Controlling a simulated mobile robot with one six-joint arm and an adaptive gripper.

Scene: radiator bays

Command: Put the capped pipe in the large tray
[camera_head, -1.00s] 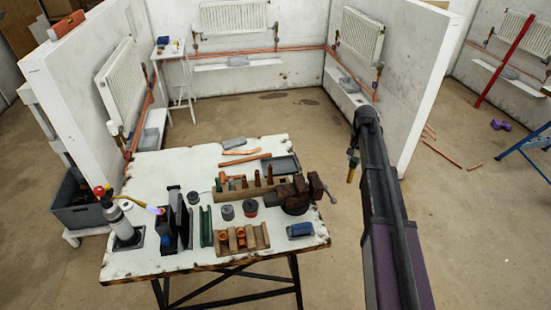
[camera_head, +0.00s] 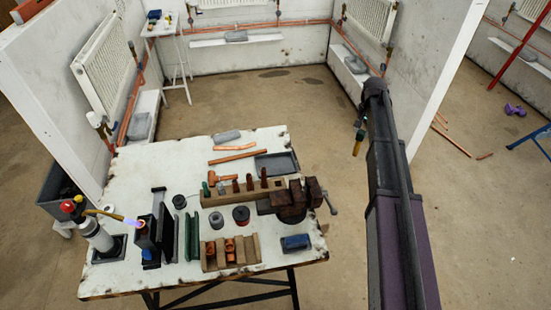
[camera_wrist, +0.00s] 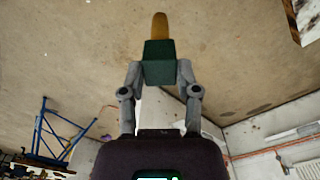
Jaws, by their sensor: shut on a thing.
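My gripper (camera_wrist: 159,72) is shut on a piece with a dark green block (camera_wrist: 159,58) and a rounded yellow-brown rod (camera_wrist: 160,27) beyond it. The rod also shows in the head view, hanging below my gripper (camera_head: 363,120), over the floor right of the bench. It may be the capped pipe; I cannot tell for sure. A dark grey rectangular tray (camera_head: 290,167) lies at the back right of the bench; it looks empty and may be the large tray. Several copper pieces (camera_head: 250,182) stand in a wooden rack on the bench.
A vice (camera_head: 294,200) stands on the bench in front of the tray. A torch with a lit flame (camera_head: 95,232) stands at the left. A wooden holder (camera_head: 215,258) and a blue block (camera_head: 295,242) lie near the front edge. A partition wall (camera_head: 440,80) rises behind my arm.

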